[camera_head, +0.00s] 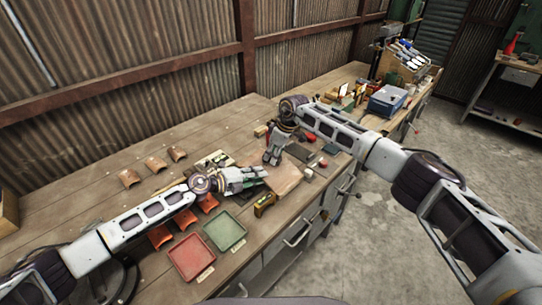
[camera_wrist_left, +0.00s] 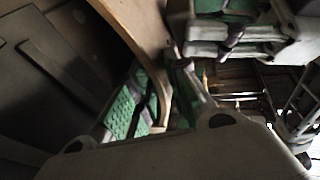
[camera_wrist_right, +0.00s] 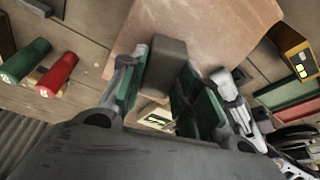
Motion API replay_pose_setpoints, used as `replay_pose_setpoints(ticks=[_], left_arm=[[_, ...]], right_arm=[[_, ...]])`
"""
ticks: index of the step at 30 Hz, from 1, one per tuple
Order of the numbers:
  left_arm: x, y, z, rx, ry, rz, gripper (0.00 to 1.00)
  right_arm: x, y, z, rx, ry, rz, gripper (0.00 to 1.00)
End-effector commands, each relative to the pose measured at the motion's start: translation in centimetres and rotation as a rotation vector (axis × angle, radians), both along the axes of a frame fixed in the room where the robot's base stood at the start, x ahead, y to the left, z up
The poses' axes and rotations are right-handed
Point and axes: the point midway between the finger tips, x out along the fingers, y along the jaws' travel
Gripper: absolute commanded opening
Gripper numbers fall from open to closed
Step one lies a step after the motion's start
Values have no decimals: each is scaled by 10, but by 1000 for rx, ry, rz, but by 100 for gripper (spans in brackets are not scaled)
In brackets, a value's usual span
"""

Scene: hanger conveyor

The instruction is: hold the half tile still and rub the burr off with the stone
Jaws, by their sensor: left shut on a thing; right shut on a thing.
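My left gripper (camera_head: 258,175) reaches in over the near left edge of the brown board (camera_head: 287,180). In the left wrist view a tan curved piece, seen edge-on, lies between its green pads; I take it for the half tile (camera_wrist_left: 148,35). The burr cannot be made out. My right gripper (camera_head: 272,158) points down just beyond the left one. In the right wrist view it is shut on a dark grey block, the stone (camera_wrist_right: 168,65), above or at the board. Whether stone and tile touch is hidden.
Several tan tiles (camera_head: 130,177) and orange tiles (camera_head: 160,236) lie left. A red tray (camera_head: 192,257) and a green tray (camera_head: 225,231) are at the front. A yellow-black tool (camera_head: 264,205) stands by the board. A blue box (camera_head: 387,101) is farther right.

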Motion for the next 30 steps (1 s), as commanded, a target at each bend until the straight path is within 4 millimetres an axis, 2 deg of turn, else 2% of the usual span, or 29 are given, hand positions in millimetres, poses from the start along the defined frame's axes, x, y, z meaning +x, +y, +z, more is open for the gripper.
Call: replay_pose_setpoints(ticks=[1,9,22,30], left_arm=[[-2,1,-6,3,12,0,0],[-2,2,-6,3,12,1,0],[-2,2,-6,3,12,1,0],[-2,2,-6,3,12,1,0]], right_arm=[[3,-2,0,1,-1,-2,0],[12,-11,-1,1,-1,-1,0],[13,-12,-1,1,0,0,0],[13,-13,11,1,0,0,0]])
